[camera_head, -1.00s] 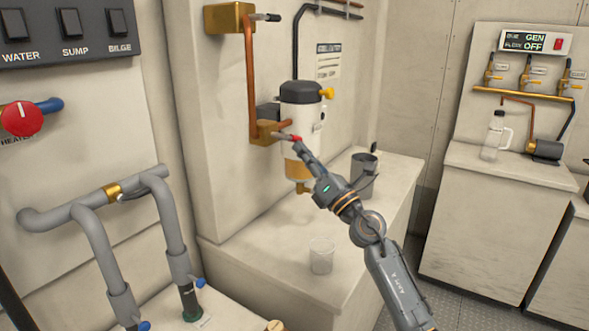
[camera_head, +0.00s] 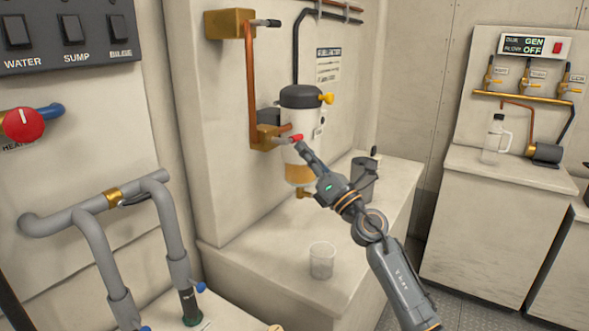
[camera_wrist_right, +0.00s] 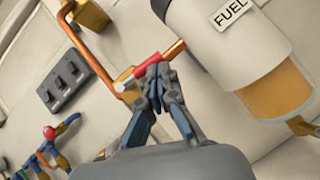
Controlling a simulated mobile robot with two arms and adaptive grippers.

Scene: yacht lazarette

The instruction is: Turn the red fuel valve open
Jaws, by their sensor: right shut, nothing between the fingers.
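The red fuel valve handle (camera_head: 293,139) is a short red lever on a brass block (camera_head: 263,137), at the left of the white fuel filter (camera_head: 301,118) on the wall. The wrist view also shows the red lever (camera_wrist_right: 137,79), slanting beside the brass block, and the filter with its FUEL label (camera_wrist_right: 232,13). My right gripper (camera_head: 301,147) is shut and empty. Its fingertips (camera_wrist_right: 158,72) are at the outer part of the lever and overlap it in view; I cannot tell whether they touch it. My left gripper is not in view.
A clear cup (camera_head: 322,261) stands on the ledge below the filter. A dark grey mug (camera_head: 364,178) stands behind my right arm. A brass box (camera_head: 230,22) with another lever is above. Grey pipes (camera_head: 92,207) run at the left. The ledge around the cup is clear.

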